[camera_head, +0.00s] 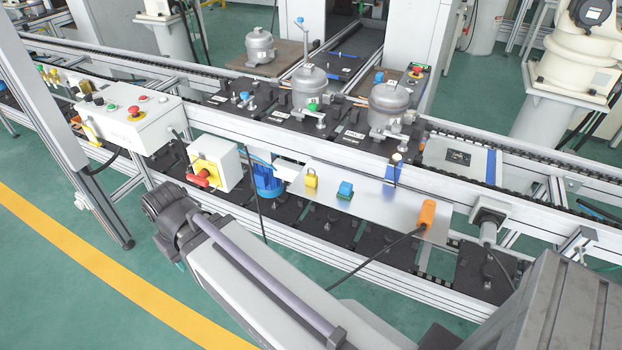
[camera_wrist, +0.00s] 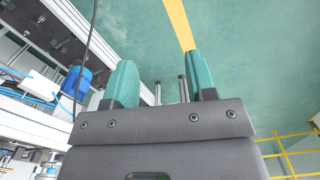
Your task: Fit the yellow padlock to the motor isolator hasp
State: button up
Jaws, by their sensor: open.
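The yellow padlock (camera_head: 311,179) sits on a flat metal shelf (camera_head: 375,200) along the front of the conveyor in the head view. The motor isolator (camera_head: 212,169) is a white box with a yellow plate and a red handle (camera_head: 199,178), left of the padlock. Its hasp is too small to make out. My gripper (camera_wrist: 160,68) is open, with two teal fingers apart and nothing between them in the wrist view. In the head view my arm hides most of the gripper, which is low in front of the conveyor, apart from padlock and isolator.
A blue motor (camera_head: 267,182) stands between isolator and shelf; it also shows in the wrist view (camera_wrist: 75,82). A blue block (camera_head: 345,189) and an orange cabled device (camera_head: 427,214) are on the shelf. A black cable hangs nearby. Green floor in front is clear.

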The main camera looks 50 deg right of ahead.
dwell(0.4)
jog(key=o, duration=0.4)
